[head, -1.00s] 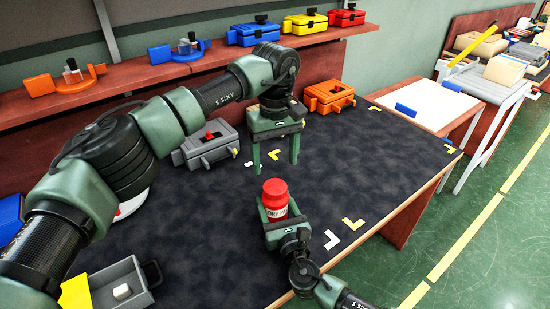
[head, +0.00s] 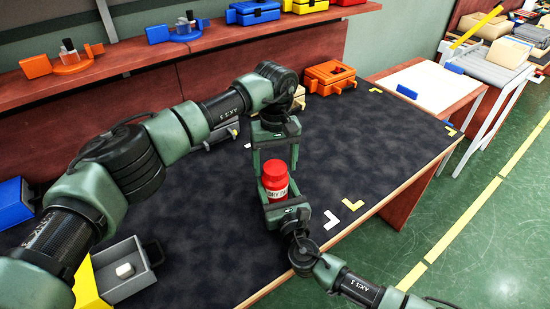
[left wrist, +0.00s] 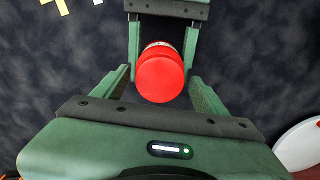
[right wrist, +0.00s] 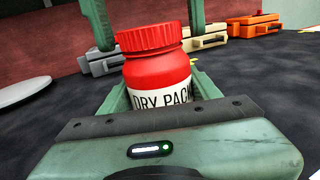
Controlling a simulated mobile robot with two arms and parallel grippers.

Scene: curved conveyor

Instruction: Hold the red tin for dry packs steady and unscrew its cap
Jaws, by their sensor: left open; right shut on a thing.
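The red tin (head: 274,188) with a white "DRY PACK" label stands upright over the near part of the dark mat. Its ribbed red cap (right wrist: 152,38) is on top. My right gripper (head: 284,200) is shut around the tin's body; the tin also shows in the right wrist view (right wrist: 158,75). My left gripper (head: 275,160) points down just above the tin, open. In the left wrist view the cap (left wrist: 160,80) lies between the left fingers (left wrist: 161,88), with gaps at both sides. The left fingers also show behind the cap in the right wrist view.
A grey case (head: 222,133) and an orange case (head: 330,75) stand at the back of the mat. A grey tray (head: 128,283) with a white block is at the front left. A shelf (head: 120,78) runs along the back. The mat right of the tin is clear.

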